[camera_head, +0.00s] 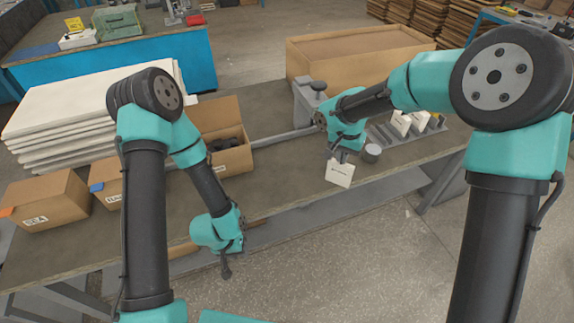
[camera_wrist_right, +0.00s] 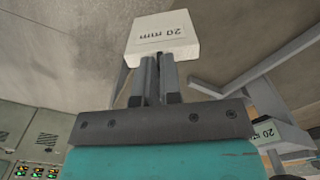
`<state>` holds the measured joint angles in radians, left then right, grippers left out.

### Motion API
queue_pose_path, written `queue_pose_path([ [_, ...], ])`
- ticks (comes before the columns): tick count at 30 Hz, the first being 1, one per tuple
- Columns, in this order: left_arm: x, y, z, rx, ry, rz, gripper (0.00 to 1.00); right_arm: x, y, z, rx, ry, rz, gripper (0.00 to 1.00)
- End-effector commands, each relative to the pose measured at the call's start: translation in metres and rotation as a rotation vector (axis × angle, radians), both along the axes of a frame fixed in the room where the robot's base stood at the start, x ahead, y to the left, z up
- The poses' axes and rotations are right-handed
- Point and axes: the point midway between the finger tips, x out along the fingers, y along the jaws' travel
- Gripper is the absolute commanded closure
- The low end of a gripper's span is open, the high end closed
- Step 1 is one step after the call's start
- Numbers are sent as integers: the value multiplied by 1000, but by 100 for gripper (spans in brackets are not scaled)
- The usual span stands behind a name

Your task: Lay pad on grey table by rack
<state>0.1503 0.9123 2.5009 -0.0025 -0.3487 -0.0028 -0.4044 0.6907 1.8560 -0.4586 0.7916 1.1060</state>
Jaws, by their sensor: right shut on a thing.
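A white square pad (camera_head: 340,172) is held in my right gripper (camera_head: 340,156), near the front edge of the grey table (camera_head: 290,185). In the right wrist view the pad (camera_wrist_right: 178,22) reads "20 mm", upside down, with the right gripper's fingers (camera_wrist_right: 158,62) shut on its edge. I cannot tell its height over the table. The grey slotted rack (camera_head: 383,135) stands behind it to the right, holding several white pads (camera_head: 402,122). My left gripper (camera_head: 226,270) hangs low at the table's front edge, apart from the pad; its jaw opening is unclear.
A grey device (camera_head: 311,100) is behind my right wrist. Open cardboard boxes (camera_head: 232,160) and stacked white boards (camera_head: 60,130) fill the left. The table's middle front is mostly clear.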

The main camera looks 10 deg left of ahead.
Motion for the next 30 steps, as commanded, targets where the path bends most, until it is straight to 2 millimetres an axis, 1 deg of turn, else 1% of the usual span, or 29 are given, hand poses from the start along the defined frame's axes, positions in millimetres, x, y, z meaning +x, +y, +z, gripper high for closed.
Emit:
queue_pose_path([
  [5,0,0,0,0,0,0,68,-10,12,0,1,0,-146,100],
  [21,0,0,0,0,0,0,68,-56,59,-3,4,0,-869,100],
  [25,0,0,0,0,0,0,68,-64,66,-4,4,0,-1001,100],
  [30,0,0,0,0,0,0,68,-69,70,-4,4,1,-1083,100],
])
